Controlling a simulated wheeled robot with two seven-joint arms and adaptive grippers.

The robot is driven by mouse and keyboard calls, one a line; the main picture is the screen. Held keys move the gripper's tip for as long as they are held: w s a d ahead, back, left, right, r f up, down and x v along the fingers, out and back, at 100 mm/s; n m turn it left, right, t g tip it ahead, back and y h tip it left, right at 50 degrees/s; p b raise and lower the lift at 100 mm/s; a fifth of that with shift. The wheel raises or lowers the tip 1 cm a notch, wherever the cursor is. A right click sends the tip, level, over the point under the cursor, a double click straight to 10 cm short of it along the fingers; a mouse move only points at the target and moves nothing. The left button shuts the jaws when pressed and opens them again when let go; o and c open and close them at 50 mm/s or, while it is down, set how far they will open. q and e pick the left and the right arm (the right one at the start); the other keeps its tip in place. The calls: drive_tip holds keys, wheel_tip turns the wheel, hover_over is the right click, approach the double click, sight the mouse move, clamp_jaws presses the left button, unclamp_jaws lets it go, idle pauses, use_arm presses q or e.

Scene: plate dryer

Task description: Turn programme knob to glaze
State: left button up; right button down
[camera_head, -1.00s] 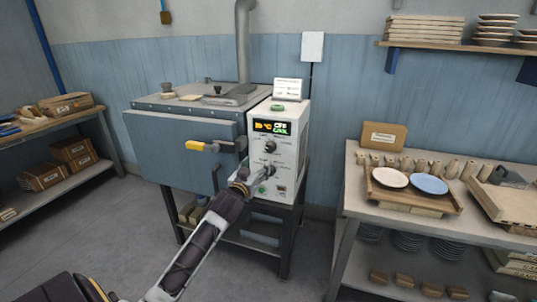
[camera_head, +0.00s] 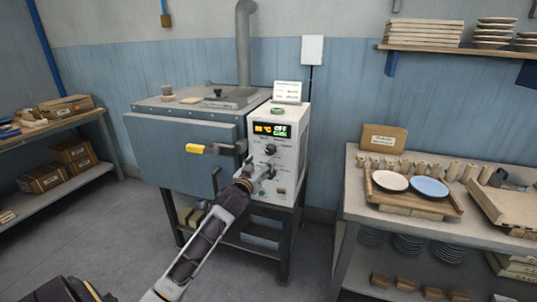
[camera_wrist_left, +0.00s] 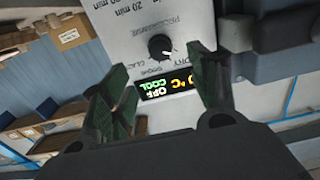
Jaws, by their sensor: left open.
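The programme knob (camera_head: 270,148) is the dark upper knob on the kiln's white control box, below the lit display (camera_head: 270,129). In the left wrist view the panel is upside down; the black programme knob (camera_wrist_left: 160,47) carries a pale pointer mark toward its lower right. The display (camera_wrist_left: 165,88) there reads "OFF COOL". My left gripper (camera_head: 262,180) is in front of the box, below the upper knob. In the wrist view the left gripper (camera_wrist_left: 163,82) is open and empty, with the knob beyond its fingertips. Contact is not visible. The right gripper is out of view.
A table (camera_head: 350,190) with plates and small pots is at the right. A shelf bench (camera_head: 95,118) with boxes is at the left.

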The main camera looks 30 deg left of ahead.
sight(269, 152)
use_arm(q)
drive_tip(key=shift+x, duration=5.2)
drive_tip(key=c, duration=1)
drive_tip(key=shift+c, duration=0.2)
